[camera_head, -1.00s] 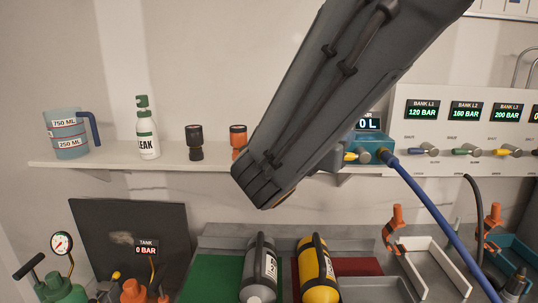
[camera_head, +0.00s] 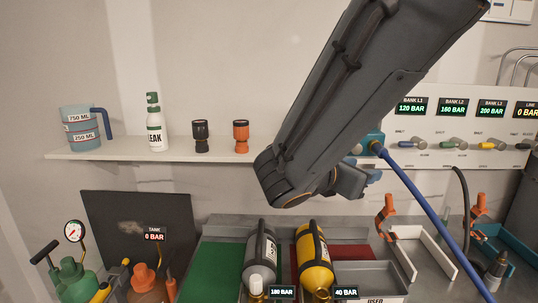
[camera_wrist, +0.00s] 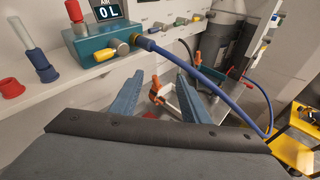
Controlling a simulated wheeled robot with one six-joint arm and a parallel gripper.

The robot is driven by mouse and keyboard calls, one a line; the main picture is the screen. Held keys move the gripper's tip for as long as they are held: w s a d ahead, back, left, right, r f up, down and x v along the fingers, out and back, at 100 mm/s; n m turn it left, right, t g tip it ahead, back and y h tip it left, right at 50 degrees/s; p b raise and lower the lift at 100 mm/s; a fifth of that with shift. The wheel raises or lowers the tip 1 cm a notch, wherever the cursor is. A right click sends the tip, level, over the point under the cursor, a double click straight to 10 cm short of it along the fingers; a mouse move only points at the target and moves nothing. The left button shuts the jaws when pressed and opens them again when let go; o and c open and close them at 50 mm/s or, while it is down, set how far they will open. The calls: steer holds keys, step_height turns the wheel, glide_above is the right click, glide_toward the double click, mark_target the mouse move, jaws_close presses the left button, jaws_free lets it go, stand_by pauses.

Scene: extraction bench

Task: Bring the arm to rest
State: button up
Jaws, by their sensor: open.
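My dark grey arm (camera_head: 345,95) reaches down from the upper right in the head view, in front of the shelf and wall. My gripper (camera_head: 368,182) shows only partly past the arm's lower end, below the teal meter box. In the wrist view my gripper (camera_wrist: 158,80) has its two blue fingers spread apart with nothing between them. An orange clamp (camera_wrist: 163,97) and part of the bench lie beyond the fingers. The blue hose (camera_wrist: 205,78) runs from the meter box (camera_wrist: 98,46) across, past the fingers. The meter box reads 0 L.
A shelf (camera_head: 120,156) holds a jug (camera_head: 80,130), a leak-spray bottle (camera_head: 155,128), a black fitting (camera_head: 201,137) and an orange fitting (camera_head: 241,137). Grey (camera_head: 260,262) and yellow (camera_head: 313,262) cylinders lie on the bench. A blue hose (camera_head: 430,210) hangs at the right.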

steer(key=s+d+f+m+g+y, duration=0.25)
steer(key=s+f+m+g, duration=0.2)
steer(key=f, duration=0.25)
steer(key=s+d+f+m+g+y, duration=0.1)
steer(key=s+d+f+m+g, duration=0.2)
steer(key=s+f+m, duration=0.3)
steer(key=s+a+f+m+y, duration=0.1)
steer(key=a+f+m+y, duration=0.2)
steer(key=m, duration=0.4)
steer(key=s+a+f+m+g+y, duration=0.1)
steer(key=a+f+m+y, duration=0.2)
steer(key=m, duration=0.4)
step_height(320, 180, down, 3)
steer(key=shift+s+r+y, duration=0.15)
steer(key=shift+s+y, duration=0.2)
steer(key=shift+y, duration=0.4)
